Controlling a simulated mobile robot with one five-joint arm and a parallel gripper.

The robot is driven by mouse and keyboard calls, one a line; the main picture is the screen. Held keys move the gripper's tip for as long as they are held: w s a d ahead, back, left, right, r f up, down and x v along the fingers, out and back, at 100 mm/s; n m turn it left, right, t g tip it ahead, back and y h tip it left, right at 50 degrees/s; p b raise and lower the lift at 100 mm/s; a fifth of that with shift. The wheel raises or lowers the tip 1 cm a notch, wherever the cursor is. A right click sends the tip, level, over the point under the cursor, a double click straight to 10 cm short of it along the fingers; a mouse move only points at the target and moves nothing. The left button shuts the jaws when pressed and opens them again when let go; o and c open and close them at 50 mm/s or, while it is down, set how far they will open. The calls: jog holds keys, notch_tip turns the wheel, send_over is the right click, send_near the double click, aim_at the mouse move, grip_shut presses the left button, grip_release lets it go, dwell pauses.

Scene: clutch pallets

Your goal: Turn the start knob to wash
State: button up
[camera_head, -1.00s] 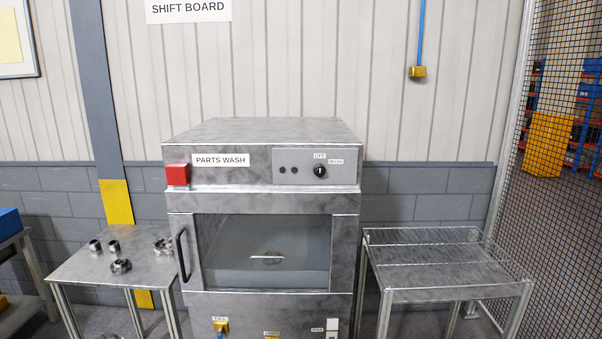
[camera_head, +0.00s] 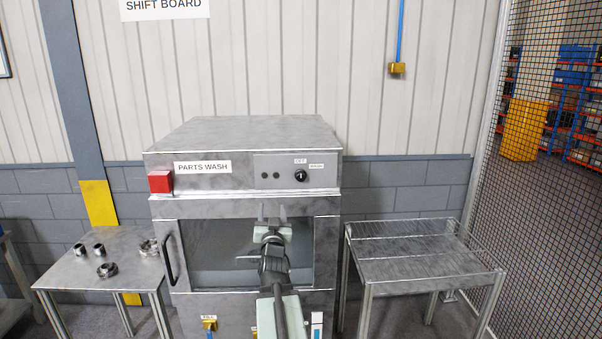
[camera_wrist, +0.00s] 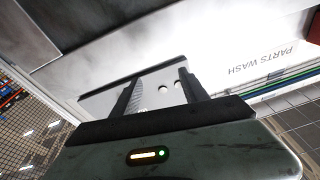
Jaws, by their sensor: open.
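The start knob (camera_head: 300,175) is a small black dial with a light mark, on the grey control panel (camera_head: 284,168) at the right of the parts washer's top front. Small labels sit above it and to its upper right; the right one is too small to read now. My gripper (camera_head: 273,217) is below the panel, in front of the closed door, a little left of the knob and apart from it. In the wrist view my open, empty gripper (camera_wrist: 157,78) points at the panel (camera_wrist: 153,97), which shows upside down with two round dots. The knob is not clearly visible there.
A red button box (camera_head: 160,182) sticks out at the washer's upper left. The door handle (camera_head: 169,258) is at the left. A side table (camera_head: 75,285) with several metal parts stands left, an empty rack table (camera_head: 425,255) right. Mesh fencing (camera_head: 540,230) is at far right.

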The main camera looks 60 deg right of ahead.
aim_at(300, 178)
jog(key=s+d+r+m+g+h, duration=0.2)
jog(key=s+d+r+h, duration=0.25)
jog(key=s, duration=0.35)
jog(key=shift+y, duration=0.45)
jog(key=p+x, duration=0.1)
jog(key=x, duration=0.1)
jog(key=p+x, duration=0.1)
jog(key=x, duration=0.2)
jog(key=p+x, duration=0.1)
jog(key=x, duration=0.2)
jog(key=shift+w+a+r, duration=0.25)
jog(key=shift+r, duration=0.1)
jog(key=shift+a, duration=0.1)
grip_shut()
